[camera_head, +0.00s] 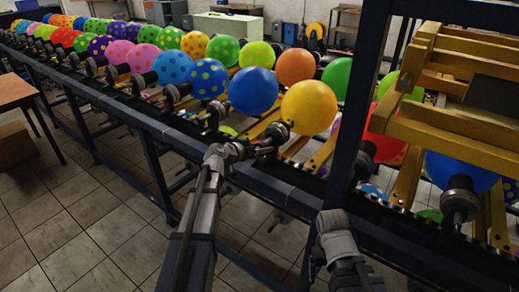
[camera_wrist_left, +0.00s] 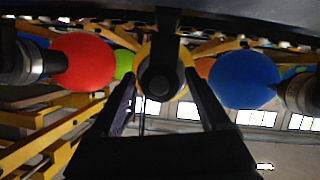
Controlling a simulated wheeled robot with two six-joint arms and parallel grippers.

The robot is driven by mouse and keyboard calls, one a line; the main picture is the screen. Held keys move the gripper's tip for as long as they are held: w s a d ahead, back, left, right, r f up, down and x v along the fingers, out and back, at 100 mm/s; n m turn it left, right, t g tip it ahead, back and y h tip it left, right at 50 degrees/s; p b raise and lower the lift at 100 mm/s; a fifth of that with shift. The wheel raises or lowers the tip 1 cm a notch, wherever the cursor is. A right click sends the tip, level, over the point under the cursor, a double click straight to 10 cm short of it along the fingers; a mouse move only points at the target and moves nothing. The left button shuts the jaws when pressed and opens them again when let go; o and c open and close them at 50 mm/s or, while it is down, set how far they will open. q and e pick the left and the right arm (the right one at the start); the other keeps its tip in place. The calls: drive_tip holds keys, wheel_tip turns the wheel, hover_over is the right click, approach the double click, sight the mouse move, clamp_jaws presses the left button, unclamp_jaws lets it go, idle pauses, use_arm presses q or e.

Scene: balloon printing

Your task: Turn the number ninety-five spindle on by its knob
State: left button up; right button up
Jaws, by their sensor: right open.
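The spindle knob (camera_wrist_left: 159,82) is a dark round disc with the yellow balloon (camera_wrist_left: 184,56) behind it in the left wrist view. In the head view that yellow balloon (camera_head: 309,107) sits on the spindle at the rail. My left gripper (camera_head: 264,147) reaches the front of this spindle. Its two dark fingers stand apart, one on each side of the knob; I cannot tell whether they touch it. No spindle number is readable. My right gripper (camera_head: 332,220) is low in front of the rail, open, away from the spindles, its fingers hard to make out.
A blue balloon (camera_head: 253,91) is on the spindle to the left and a red one (camera_wrist_left: 83,62) is on the other side. A dark post (camera_head: 358,100) stands right of the yellow balloon. The dark front rail (camera_head: 262,185) runs between my arms and the balloons. Tiled floor in front is clear.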

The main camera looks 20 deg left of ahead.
use_arm(q)
clamp_jaws()
idle(0.4)
drive_tip(key=n+h+b, duration=0.1)
drive_tip(key=n+h, duration=0.1)
drive_tip(key=n, duration=0.1)
drive_tip(key=shift+f, duration=0.15)
drive_tip(key=n+h+b, duration=0.1)
drive_tip(key=n+b, duration=0.2)
drive_tip(key=shift+f+h, duration=0.1)
drive_tip(key=shift+h, duration=0.3)
drive_tip(key=n+h+b, duration=0.1)
drive_tip(key=n+b, duration=0.1)
drive_tip(key=n+h+b, duration=0.1)
drive_tip(key=n, duration=0.1)
drive_tip(key=shift+n+t+b, duration=0.3)
drive_tip(key=shift+b, duration=0.05)
drive_tip(key=shift+n+t+h+b, duration=0.4)
drive_tip(key=shift+n+b, duration=0.75)
drive_tip(key=shift+n, duration=0.45)
